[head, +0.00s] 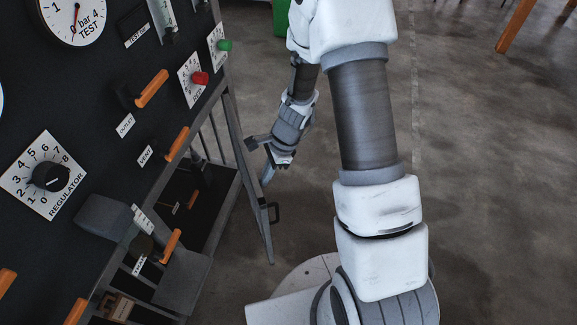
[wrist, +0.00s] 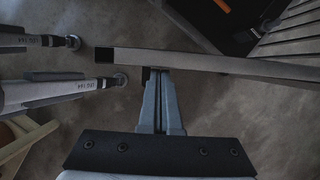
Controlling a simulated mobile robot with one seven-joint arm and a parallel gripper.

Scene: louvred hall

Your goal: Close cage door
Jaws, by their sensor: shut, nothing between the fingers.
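The cage door (head: 250,180) is a grey metal frame with a black handle (head: 274,212). In the head view it stands swung out from the cage (head: 212,135) below the panel, and the cage opening is exposed. My gripper (head: 267,178) is pointed downward beside the door's outer face, above the handle. In the wrist view the blue-grey fingers of my gripper (wrist: 159,78) are together and empty. Their tips are close to the door's frame bar (wrist: 235,66), which crosses the picture. I cannot tell whether they touch it.
A black panel with a regulator dial (head: 48,177), a pressure gauge (head: 73,15) and several orange-handled valves (head: 152,88) fills the left. Grey shelves (head: 183,280) jut out at lower left. Bare concrete floor (head: 490,170) lies open at right.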

